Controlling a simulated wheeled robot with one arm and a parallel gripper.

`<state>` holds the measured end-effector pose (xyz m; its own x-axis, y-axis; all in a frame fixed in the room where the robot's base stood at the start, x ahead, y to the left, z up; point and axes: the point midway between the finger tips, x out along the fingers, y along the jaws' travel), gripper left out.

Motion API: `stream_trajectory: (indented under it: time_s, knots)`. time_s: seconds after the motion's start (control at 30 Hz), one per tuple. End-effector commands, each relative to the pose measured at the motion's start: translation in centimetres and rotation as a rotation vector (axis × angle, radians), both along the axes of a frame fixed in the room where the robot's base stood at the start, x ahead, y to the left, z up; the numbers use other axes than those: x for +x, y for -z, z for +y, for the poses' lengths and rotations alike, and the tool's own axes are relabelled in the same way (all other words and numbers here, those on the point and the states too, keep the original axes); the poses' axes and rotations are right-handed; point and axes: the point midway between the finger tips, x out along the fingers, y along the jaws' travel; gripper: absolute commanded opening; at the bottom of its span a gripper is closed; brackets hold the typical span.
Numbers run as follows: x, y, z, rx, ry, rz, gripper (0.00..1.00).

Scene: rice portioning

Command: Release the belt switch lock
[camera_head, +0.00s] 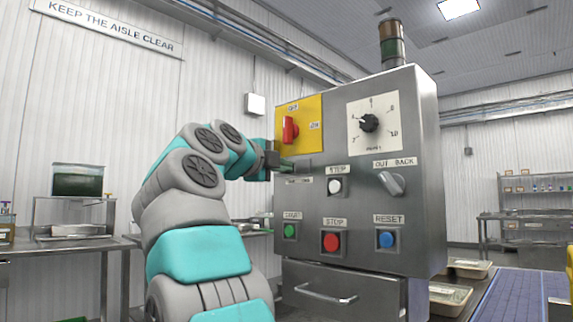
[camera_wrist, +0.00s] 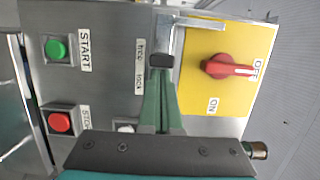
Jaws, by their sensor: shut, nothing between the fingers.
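The belt switch is a red rotary handle (camera_head: 290,130) on a yellow plate (camera_head: 313,112), turned toward OFF; it also shows in the wrist view (camera_wrist: 228,69). Beside the plate, a grey metal lock bar (camera_wrist: 180,35) runs near the small "free" and "lock" labels (camera_wrist: 139,62). A dark block (camera_wrist: 161,61) sits at the bar's end, level with those labels. My gripper (camera_wrist: 162,78) is shut and empty, its green fingers pointing at this block. In the head view my gripper (camera_head: 285,165) is below the yellow plate. Whether the fingertips touch the block cannot be told.
The steel cabinet also carries a black dial (camera_head: 369,123), a grey OUT/BACK knob (camera_head: 391,183), a white button (camera_head: 335,186), and green (camera_head: 290,231), red (camera_head: 331,242) and blue (camera_head: 386,240) buttons. A drawer handle (camera_head: 326,295) projects below. The blue conveyor (camera_head: 517,295) lies right.

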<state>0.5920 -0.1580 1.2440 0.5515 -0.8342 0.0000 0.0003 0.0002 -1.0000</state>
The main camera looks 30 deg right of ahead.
Motion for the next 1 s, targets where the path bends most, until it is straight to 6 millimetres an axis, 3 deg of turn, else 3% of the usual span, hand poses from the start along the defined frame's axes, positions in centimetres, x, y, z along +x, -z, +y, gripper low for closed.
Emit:
stream_trajectory:
  time_s: [0.6,1.0]
  knots:
    - [-0.1,0.2,0.1,0.000,-0.010,0.000,0.00]
    - [-3.0,0.2,-1.6,-0.001,-0.006,0.001,0.00]
